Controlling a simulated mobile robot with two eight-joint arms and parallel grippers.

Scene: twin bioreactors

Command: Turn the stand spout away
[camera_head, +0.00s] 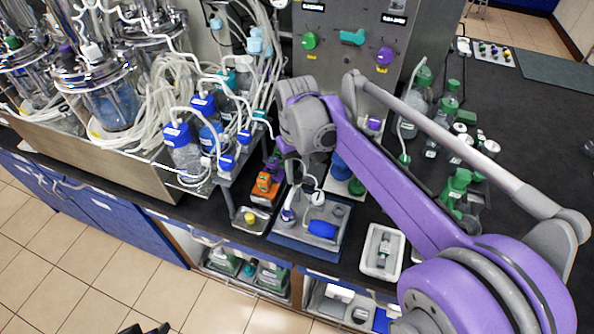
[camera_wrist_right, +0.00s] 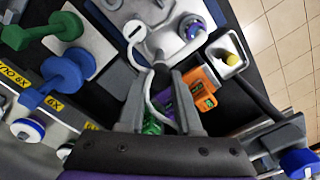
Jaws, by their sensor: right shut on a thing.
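The stand spout (camera_wrist_right: 133,33) is a white, bent tube with a flat end, seen in the wrist view at the top of my right gripper. My right gripper (camera_wrist_right: 163,73) has its dark fingers close together, and the white tube runs down between them, so it is shut on the spout. In the head view the right gripper (camera_head: 291,172) is partly hidden by its own arm, above the white stand plate on a blue mat (camera_head: 285,238). The spout's base and pivot are hidden. A dark shape at the bottom edge may be my left gripper (camera_head: 145,328); its jaws are unclear.
An orange block (camera_head: 264,182) and a small tray with a yellow ball (camera_head: 249,217) stand left of the mat. A white tray (camera_head: 382,250) lies to the right. Blue-capped bottles (camera_head: 183,150) with tubes crowd the left; green-capped bottles (camera_head: 447,100) stand right.

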